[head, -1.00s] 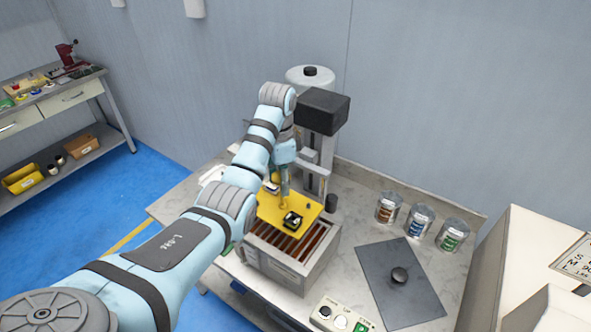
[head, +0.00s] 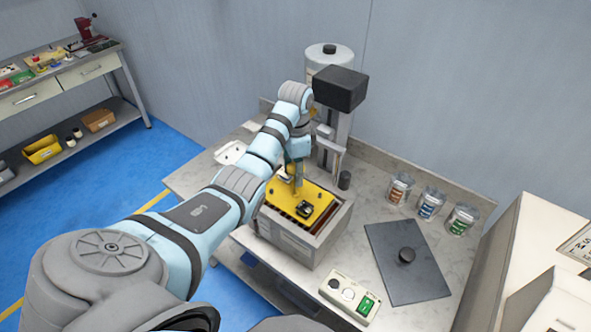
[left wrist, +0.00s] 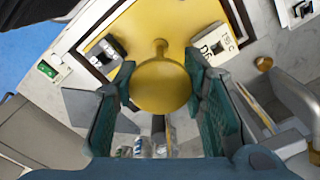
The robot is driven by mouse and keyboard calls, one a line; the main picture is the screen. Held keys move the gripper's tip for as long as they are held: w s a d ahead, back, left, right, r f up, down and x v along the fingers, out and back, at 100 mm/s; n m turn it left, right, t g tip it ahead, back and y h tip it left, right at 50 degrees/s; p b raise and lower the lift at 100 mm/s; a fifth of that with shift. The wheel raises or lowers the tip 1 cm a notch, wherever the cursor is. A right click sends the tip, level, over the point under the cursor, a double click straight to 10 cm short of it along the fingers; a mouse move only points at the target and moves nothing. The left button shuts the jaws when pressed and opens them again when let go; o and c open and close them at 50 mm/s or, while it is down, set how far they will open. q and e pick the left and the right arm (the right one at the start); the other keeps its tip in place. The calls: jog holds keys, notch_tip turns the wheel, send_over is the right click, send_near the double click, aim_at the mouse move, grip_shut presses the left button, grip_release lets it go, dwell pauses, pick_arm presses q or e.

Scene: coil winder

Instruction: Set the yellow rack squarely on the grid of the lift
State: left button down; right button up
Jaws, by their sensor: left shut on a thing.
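The yellow rack (head: 318,192) is a flat plate with an upright post and a round yellow knob (left wrist: 160,88). My left gripper (head: 294,170) is shut on the knob, with a finger on each side in the left wrist view. The rack is over the opening of the grey tank (head: 290,238), its edges roughly parallel to the rim. Slats of the lift's grid (head: 287,212) show along the front-left edge; the rest are hidden. I cannot tell whether rack and grid touch. My right gripper is out of view.
The lift column (head: 328,145) with its black head (head: 341,88) stands close behind the rack. A dark lid (head: 408,270) with a knob lies right of the tank. Several cans (head: 430,203) stand at the back right. A button box (head: 350,296) is in front.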

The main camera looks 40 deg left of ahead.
pick_arm(q)
jog(key=shift+w+f, duration=0.1)
jog(key=shift+w, duration=0.2)
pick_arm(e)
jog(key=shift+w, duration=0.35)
pick_arm(q)
jog(key=shift+s, duration=0.25)
jog(key=shift+f, duration=0.8)
jog(key=c, duration=0.9)
grip_release()
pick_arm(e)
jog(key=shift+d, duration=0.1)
